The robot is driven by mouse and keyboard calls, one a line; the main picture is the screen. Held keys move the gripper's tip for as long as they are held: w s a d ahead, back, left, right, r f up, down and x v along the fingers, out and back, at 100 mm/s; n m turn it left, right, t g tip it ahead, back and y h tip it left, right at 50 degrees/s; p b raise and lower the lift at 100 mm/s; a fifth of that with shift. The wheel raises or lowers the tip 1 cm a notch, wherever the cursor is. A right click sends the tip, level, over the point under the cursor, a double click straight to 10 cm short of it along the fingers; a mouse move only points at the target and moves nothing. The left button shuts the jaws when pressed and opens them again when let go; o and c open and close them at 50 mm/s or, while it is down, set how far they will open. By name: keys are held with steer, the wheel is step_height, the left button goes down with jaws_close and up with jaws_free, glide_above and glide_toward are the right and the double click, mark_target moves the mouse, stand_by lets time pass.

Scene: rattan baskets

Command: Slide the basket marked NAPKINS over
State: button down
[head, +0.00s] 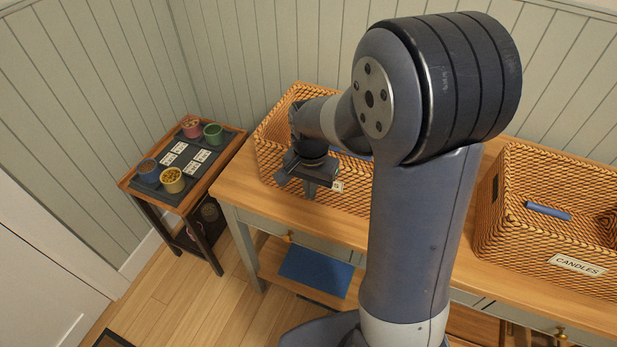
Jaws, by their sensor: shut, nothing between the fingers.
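A rattan basket (350,200) stands on the left part of the wooden table, partly hidden behind my arm. Its front label (338,187) is mostly covered by my gripper, so I cannot read it. My gripper (309,191) is shut and empty, pointing down at the front wall of this basket. I cannot tell whether it touches the wall. A second rattan basket (520,235) on the right carries a label that reads CANDLES (577,265). No NAPKINS label is readable in this view.
The wooden table (245,195) has bare top left of the left basket. A blue item (548,211) lies in the CANDLES basket. A small side table (212,180) with several colored cups and cards stands at the left. Panelled walls close off the back.

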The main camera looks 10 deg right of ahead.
steer(key=shift+w+d, duration=0.45)
steer(key=shift+w, duration=0.15)
steer(key=shift+w+d, duration=0.4)
steer(key=shift+w, duration=0.2)
steer(key=w+d+p, duration=0.2)
steer(key=w+d, duration=0.5)
steer(key=w, duration=0.3)
steer(key=w+d+p, duration=0.2)
steer(key=w+d, duration=0.4)
steer(key=w, duration=0.4)
steer(key=shift+d, duration=0.4)
